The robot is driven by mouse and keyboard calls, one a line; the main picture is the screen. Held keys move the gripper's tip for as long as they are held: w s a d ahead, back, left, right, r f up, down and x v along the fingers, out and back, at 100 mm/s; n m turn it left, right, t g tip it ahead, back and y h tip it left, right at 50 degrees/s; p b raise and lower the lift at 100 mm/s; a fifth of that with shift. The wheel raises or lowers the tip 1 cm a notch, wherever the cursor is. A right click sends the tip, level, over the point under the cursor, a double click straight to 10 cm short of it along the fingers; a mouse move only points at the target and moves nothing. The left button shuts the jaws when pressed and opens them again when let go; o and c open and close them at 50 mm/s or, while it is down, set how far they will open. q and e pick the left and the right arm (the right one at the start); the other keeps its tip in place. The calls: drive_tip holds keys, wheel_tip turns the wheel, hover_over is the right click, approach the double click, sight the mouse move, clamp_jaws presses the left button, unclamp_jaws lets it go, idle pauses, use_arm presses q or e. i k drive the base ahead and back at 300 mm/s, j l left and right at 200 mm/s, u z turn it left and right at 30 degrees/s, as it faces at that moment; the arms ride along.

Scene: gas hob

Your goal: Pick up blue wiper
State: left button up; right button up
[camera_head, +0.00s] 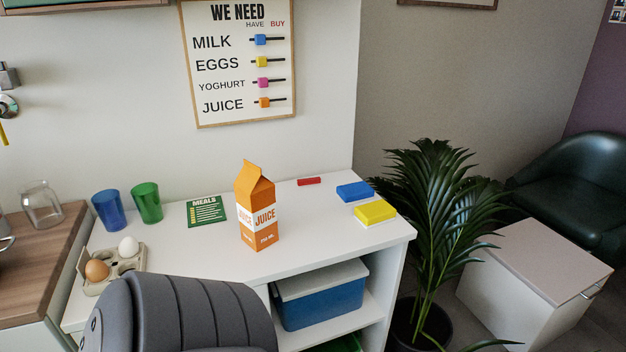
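The blue wiper (354,191) is a small flat block with a blue top and a pale underside. It lies on the white counter (310,222) near its back right edge, just behind a similar yellow wiper (375,211). The two are close together, and the blue one is unobstructed.
An orange juice carton (257,206) stands upright mid-counter, left of the wipers. A small red block (309,181) lies behind. Blue (109,210) and green (146,203) cups and an egg holder (112,265) are further left. A plant (436,215) stands right of the counter.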

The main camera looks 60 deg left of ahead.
sight(351, 194)
drive_tip(key=u, duration=1.6)
